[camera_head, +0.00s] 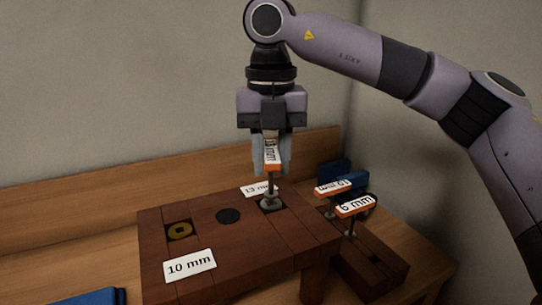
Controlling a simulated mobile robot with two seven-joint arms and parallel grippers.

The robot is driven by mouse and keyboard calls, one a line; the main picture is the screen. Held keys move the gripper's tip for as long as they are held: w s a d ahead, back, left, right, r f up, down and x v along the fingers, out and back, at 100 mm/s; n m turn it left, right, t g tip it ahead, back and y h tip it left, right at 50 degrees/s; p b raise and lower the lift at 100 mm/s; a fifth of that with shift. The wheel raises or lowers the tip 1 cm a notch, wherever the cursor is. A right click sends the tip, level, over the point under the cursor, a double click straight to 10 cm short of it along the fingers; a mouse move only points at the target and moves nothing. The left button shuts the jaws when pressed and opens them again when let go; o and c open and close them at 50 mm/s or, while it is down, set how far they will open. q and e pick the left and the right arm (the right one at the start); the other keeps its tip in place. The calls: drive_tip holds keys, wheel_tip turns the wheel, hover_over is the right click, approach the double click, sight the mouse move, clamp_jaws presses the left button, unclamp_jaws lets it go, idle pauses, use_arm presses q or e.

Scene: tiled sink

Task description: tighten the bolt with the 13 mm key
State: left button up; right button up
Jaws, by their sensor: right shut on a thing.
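My right gripper (271,160) is shut on the upper part of the 13 mm key (272,166), which has an orange and white tag. The key is upright and its thin shaft runs down to a grey socket end (271,203) at the recess beside the "13 mm" label (256,188) on the brown wooden block (235,255). The bolt itself is hidden under the socket end, so I cannot tell how well they are seated. My left gripper is not in view.
A brass-coloured round piece (180,230) sits in a recess near the "10 mm" label (190,265). The 10 mm key (333,188) and 6 mm key (356,205) stand in a rack (370,265) at right.

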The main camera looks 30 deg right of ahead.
drive_tip(key=m+b, duration=0.1)
drive_tip(key=m, duration=0.3)
drive_tip(key=shift+m, duration=1.1)
drive_tip(key=m+b, duration=0.1)
drive_tip(key=m, duration=0.3)
drive_tip(key=shift+m, duration=0.3)
drive_tip(key=shift+r+m+b, duration=0.1)
drive_tip(key=shift+m+b, duration=0.2)
drive_tip(key=shift+m, duration=0.5)
drive_tip(key=o, duration=1)
drive_tip(key=shift+c, duration=0.2)
